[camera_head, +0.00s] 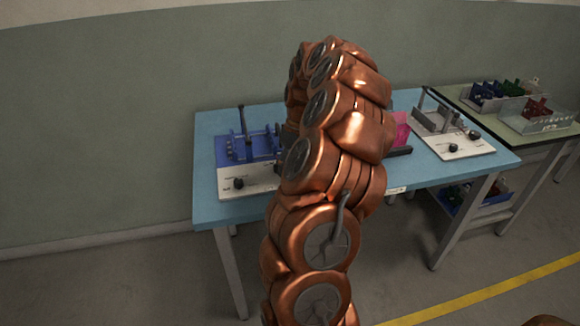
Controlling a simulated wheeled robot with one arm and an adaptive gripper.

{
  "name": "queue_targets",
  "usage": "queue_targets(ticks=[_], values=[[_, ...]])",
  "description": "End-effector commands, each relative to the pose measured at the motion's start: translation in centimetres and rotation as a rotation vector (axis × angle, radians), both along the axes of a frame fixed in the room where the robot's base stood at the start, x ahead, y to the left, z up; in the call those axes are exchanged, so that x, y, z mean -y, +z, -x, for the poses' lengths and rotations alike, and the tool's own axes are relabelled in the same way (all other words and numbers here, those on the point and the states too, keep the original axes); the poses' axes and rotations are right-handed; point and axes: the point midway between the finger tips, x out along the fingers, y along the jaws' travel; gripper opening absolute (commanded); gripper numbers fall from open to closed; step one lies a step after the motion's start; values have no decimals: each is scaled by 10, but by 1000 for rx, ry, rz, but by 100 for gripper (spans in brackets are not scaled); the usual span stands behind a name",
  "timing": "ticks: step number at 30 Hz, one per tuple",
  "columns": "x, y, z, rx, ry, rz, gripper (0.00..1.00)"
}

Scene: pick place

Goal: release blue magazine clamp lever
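A blue magazine fixture (234,150) stands on a white base plate (262,180) at the left of the blue table. A dark upright post or lever (242,119) rises from it, and a second dark upright part (277,136) stands near its right end. I cannot tell which part is the clamp lever or whether it is clamped. My copper-coloured arm rises through the middle of the picture and covers the right part of this fixture. My gripper is hidden behind the arm, so its place and opening do not show.
The blue table (215,205) also bears a pink see-through part (401,128) and a grey fixture on a white plate (468,148) at the right. Trays of coloured parts (505,103) stand on a second table at far right. A blue bin (485,203) sits underneath.

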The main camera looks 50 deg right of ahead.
Motion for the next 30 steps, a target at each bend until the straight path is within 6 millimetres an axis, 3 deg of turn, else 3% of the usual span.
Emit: queue_targets(ticks=[7,24,30], values=[[3,14,1,0,0,1,47],[19,97,3,2,-1,4,47],[21,112,5,-1,0,0,47]])
